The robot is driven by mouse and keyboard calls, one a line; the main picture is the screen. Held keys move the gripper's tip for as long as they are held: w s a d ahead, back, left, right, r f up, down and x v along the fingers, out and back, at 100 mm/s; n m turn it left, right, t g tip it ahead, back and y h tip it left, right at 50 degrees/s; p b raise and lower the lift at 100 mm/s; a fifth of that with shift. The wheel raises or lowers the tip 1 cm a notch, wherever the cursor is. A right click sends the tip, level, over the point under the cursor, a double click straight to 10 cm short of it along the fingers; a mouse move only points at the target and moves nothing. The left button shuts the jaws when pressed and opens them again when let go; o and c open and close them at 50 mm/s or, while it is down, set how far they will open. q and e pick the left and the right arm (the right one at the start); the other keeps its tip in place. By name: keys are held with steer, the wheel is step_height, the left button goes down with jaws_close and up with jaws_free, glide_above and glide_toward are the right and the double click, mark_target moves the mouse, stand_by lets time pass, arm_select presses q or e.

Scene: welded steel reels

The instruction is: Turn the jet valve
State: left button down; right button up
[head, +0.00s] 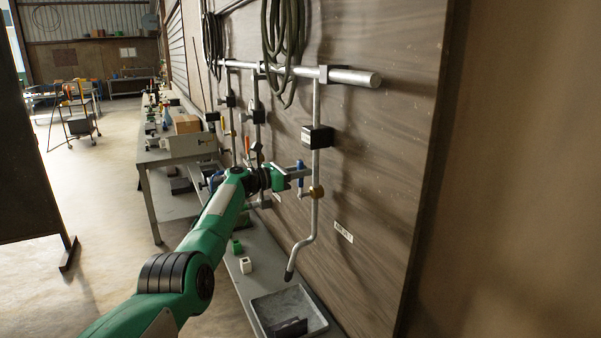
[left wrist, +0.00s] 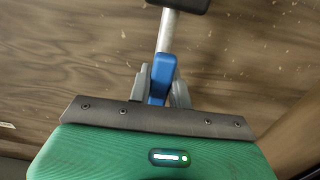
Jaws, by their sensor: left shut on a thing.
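The jet valve is a brass fitting (head: 316,191) on a thin vertical steel pipe, with a blue lever handle (head: 300,171) standing up beside the pipe. In the left wrist view the blue handle (left wrist: 161,76) sits between two grey fingers. My left gripper (head: 297,175) is shut on the blue handle, and its fingers hide part of it. Below the valve the pipe (head: 304,242) bends and ends in a dark tip above a grey tray (head: 257,305). The brass fitting is not visible in the left wrist view. My right gripper is not in view.
A thick horizontal pipe (head: 350,76) with hanging hoses (head: 284,40) runs along the wood panel. A black box (head: 317,137) sits on the pipe above the valve. Similar pipes stand farther left. A white label (head: 343,231) is on the panel. The floor at left is mostly open.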

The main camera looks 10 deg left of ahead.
arm_select(q)
steer(key=shift+f, duration=0.1)
steer(key=c, duration=1.3)
jaws_free()
steer(key=shift+a, duration=0.1)
steer(key=b+v, duration=0.5)
steer(key=v, duration=0.8)
steer(key=shift+s+a, duration=0.2)
steer(key=shift+a, duration=0.1)
